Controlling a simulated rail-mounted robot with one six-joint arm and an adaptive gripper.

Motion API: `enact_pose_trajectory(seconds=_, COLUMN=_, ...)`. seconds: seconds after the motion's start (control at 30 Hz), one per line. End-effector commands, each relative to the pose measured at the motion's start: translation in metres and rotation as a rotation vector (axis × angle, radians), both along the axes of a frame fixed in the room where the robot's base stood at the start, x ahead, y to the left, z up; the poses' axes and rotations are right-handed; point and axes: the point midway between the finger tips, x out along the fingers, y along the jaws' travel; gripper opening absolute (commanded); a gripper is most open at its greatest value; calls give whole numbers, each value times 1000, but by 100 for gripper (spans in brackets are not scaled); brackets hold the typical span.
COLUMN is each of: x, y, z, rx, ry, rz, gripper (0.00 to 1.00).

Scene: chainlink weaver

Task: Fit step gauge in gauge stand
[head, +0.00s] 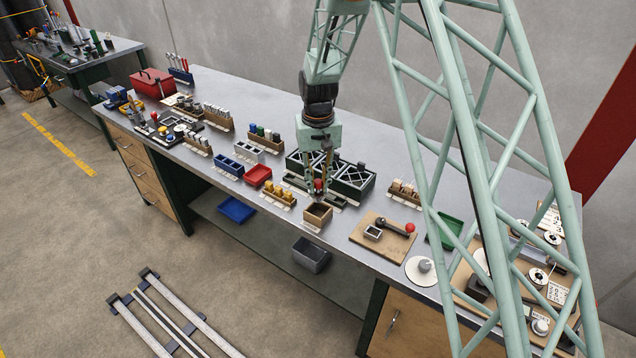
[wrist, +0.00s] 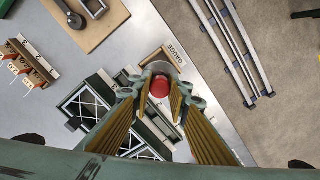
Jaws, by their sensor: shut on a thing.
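My gripper (wrist: 160,95) is shut on the step gauge (wrist: 159,87), which shows a round red top with a grey round part beyond it. In the head view my gripper (head: 319,190) points down over the front of the bench, with the red top (head: 319,184) between its fingers. The gauge stand (head: 317,214), an open wooden box, is just below and in front of the gripper. In the wrist view a wooden edge of the stand (wrist: 153,57) and the label GAUGE show beside the gauge. The gauge's lower end is hidden, and I cannot tell whether it touches the stand.
Dark green crates with white crosses (head: 352,181) stand close behind the gripper. A rack of yellow pieces (head: 277,194) is on the left. A wooden board (head: 383,232) with a red-knobbed handle lies on the right. The bench's front edge is close to the stand.

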Motion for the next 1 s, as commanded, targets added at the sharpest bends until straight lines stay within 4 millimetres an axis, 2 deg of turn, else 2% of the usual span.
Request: enact_pose_trajectory(seconds=1.0, x=0, y=0, z=-62, rx=0, ry=-1, rz=0, gripper=7)
